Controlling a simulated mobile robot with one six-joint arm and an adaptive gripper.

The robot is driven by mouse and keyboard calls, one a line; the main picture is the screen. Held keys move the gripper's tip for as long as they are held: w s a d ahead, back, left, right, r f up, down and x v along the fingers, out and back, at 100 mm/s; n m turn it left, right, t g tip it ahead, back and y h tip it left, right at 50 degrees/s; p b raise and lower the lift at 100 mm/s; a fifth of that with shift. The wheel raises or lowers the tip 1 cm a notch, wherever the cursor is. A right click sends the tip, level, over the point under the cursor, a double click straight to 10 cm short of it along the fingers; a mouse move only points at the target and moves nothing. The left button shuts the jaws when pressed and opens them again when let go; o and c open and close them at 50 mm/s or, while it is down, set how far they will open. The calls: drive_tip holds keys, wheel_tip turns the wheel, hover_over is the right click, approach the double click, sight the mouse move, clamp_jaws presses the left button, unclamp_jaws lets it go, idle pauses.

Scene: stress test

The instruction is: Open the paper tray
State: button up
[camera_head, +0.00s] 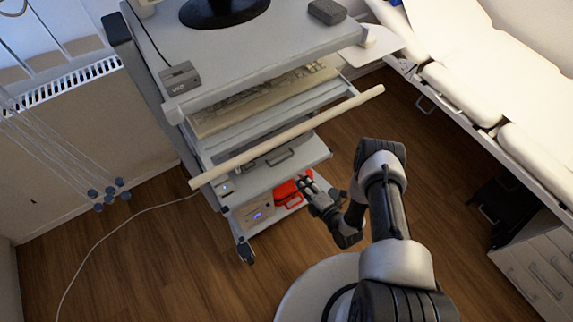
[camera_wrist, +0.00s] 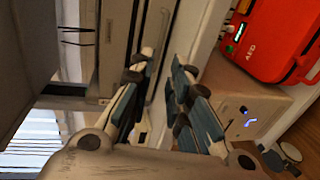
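A grey trolley holds a light-coloured unit on its middle shelf. A dark handle (camera_head: 281,158) shows low on that unit's front, below a long cream bar (camera_head: 290,137); I cannot tell for sure that this is the paper tray's handle. My gripper (camera_head: 306,184) is in front of the trolley, just below the middle shelf's front edge. In the wrist view my gripper (camera_wrist: 160,95) has its fingers apart with nothing between them. A pale panel with a slot-like handle (camera_wrist: 138,28) shows beyond the fingertips in that tilted view.
A red AED case (camera_wrist: 263,35) and a pale box with a blue light (camera_wrist: 240,112) sit on the trolley's lowest shelf, close to my gripper. A keyboard (camera_head: 262,97) lies under the top shelf (camera_head: 245,50). A white couch (camera_head: 490,70) stands at right.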

sight(287, 168)
drive_tip(key=b+x, duration=0.3)
drive_tip(key=x, duration=0.8)
drive_tip(key=shift+w+a+f, duration=0.1)
drive_tip(key=shift+w+a, duration=0.05)
drive_tip(key=shift+w, duration=0.1)
clamp_jaws()
